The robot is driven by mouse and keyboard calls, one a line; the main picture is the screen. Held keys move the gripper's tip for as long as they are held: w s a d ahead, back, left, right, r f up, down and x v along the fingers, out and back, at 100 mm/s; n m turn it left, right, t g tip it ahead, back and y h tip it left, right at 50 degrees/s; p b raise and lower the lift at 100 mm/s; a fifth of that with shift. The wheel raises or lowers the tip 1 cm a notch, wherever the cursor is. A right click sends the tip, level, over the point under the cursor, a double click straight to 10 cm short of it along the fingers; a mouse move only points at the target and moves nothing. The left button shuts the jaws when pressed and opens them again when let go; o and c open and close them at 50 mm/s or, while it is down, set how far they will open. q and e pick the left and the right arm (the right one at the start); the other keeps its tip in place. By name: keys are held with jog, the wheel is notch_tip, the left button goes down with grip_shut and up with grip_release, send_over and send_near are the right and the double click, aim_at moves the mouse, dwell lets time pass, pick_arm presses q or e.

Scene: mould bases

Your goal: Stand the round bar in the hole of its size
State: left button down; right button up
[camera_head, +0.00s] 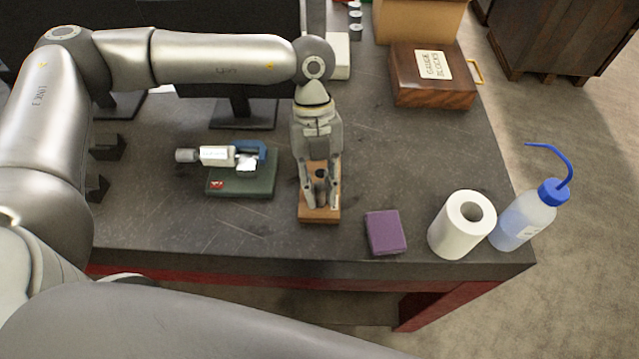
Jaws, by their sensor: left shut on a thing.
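A brown wooden block (319,214) lies on the grey workbench, its long side running away from me. My left gripper (321,198) points down right over this block, and its fingers cover most of the block's top. It is shut on the round bar, which is mostly hidden between the fingers; only a small dark patch shows there. I cannot make out the holes, or whether the bar is above the block or in it. My right gripper is not in view.
A micrometer (219,156) on a green base stands left of the block. A purple pad (385,232), a paper roll (462,225) and a wash bottle (525,217) stand to the right near the front edge. A wooden gauge box (432,76) is behind.

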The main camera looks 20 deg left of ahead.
pick_arm(q)
jog(key=shift+f+b, duration=0.55)
jog(key=shift+f, duration=0.2)
dwell(0.5)
jog(key=c, duration=1.2)
grip_release()
